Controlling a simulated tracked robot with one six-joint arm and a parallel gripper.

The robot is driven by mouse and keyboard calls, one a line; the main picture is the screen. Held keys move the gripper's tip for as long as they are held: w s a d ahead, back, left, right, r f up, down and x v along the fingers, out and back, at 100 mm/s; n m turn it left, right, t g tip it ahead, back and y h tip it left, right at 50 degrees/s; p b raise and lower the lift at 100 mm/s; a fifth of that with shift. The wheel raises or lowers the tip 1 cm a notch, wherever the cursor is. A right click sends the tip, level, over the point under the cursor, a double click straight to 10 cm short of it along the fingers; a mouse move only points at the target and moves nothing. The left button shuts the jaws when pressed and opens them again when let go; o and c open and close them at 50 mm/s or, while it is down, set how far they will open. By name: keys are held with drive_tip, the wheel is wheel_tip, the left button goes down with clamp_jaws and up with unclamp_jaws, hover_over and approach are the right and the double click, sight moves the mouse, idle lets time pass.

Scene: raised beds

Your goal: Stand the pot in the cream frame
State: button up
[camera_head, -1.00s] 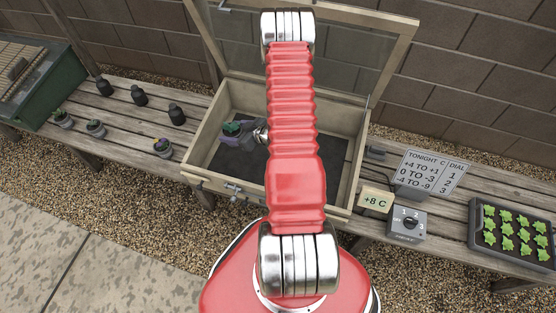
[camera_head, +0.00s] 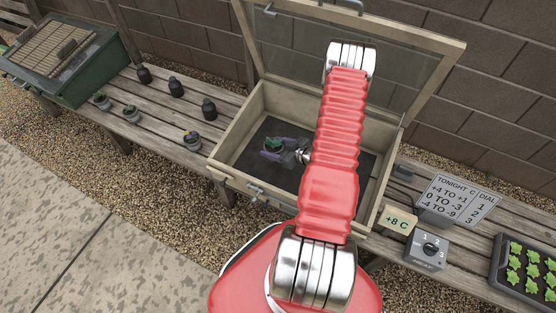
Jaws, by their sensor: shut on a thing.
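The cream frame (camera_head: 229,178) is a box with its glazed lid (camera_head: 345,40) raised and a dark floor (camera_head: 262,134). My gripper (camera_head: 275,150) is inside the frame, low at the left of its middle. It is shut on a small pot with a green plant (camera_head: 275,144). The pot looks upright. The jaws hide most of the pot, and I cannot tell whether its base touches the floor. My red arm covers the right part of the frame's inside.
Several small potted plants (camera_head: 192,137) and dark bottle-like items (camera_head: 209,108) stand on the bench left of the frame. A green box (camera_head: 75,75) is farther left. A sign (camera_head: 457,198), a +8 C display (camera_head: 397,220), a dial box (camera_head: 428,249) and a seedling tray (camera_head: 527,270) are at the right.

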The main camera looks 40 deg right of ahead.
drive_tip(key=shift+f, duration=1.45)
drive_tip(key=shift+f, duration=0.15)
drive_tip(key=shift+f, duration=1.9)
drive_tip(key=o, duration=1.3)
drive_tip(key=shift+f, duration=0.1)
drive_tip(key=shift+c, duration=0.2)
drive_tip(key=v, duration=1.2)
